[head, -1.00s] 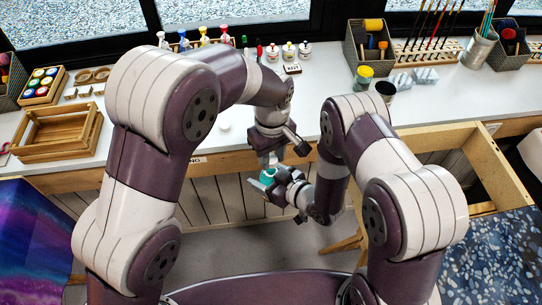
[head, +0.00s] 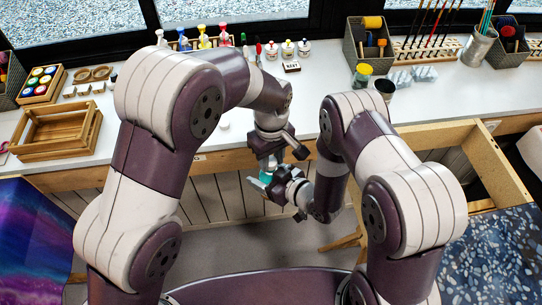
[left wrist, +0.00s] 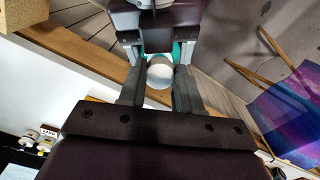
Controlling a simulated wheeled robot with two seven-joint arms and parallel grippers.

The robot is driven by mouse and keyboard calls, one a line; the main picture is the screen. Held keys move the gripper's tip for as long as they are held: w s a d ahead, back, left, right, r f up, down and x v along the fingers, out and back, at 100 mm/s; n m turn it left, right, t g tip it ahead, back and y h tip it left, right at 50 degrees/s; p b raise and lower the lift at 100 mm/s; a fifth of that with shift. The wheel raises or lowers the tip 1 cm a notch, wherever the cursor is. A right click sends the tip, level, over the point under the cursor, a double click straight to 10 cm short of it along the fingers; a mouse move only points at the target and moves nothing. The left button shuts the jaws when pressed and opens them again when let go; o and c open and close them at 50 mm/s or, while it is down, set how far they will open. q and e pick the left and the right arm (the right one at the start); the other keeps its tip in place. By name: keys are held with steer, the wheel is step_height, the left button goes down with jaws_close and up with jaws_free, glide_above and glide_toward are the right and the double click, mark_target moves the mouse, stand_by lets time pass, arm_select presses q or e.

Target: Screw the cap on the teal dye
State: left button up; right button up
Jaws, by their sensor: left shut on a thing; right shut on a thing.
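The teal dye bottle (head: 265,178) is held in front of the table edge by my right gripper (head: 264,184), which is shut on it. It also shows as teal slivers in the left wrist view (left wrist: 178,50), mostly hidden by the right gripper. My left gripper (head: 271,163) is directly above the bottle and points down. In the left wrist view its fingers are shut on the round white cap (left wrist: 160,74). The cap is in line with the bottle and very close to it. I cannot tell whether they touch or whether the thread is engaged.
A small white round thing (head: 224,126) lies on the white table (head: 140,130). Several dye bottles (head: 205,37) and a wooden crate (head: 60,128) stand farther back and left. An open wooden frame (head: 480,160) is right of my right arm. Both hands hang in free space.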

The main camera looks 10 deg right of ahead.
arm_select(q)
steer(key=shift+f, duration=0.6)
steer(key=shift+a+f, duration=0.1)
steer(key=shift+f, duration=0.15)
steer(key=o, duration=1)
steer(key=shift+s, duration=0.1)
steer(key=shift+r, duration=0.1)
steer(key=shift+r, duration=0.1)
step_height(320, 180, up, 4)
steer(key=shift+r, duration=0.25)
steer(key=shift+c, duration=0.4)
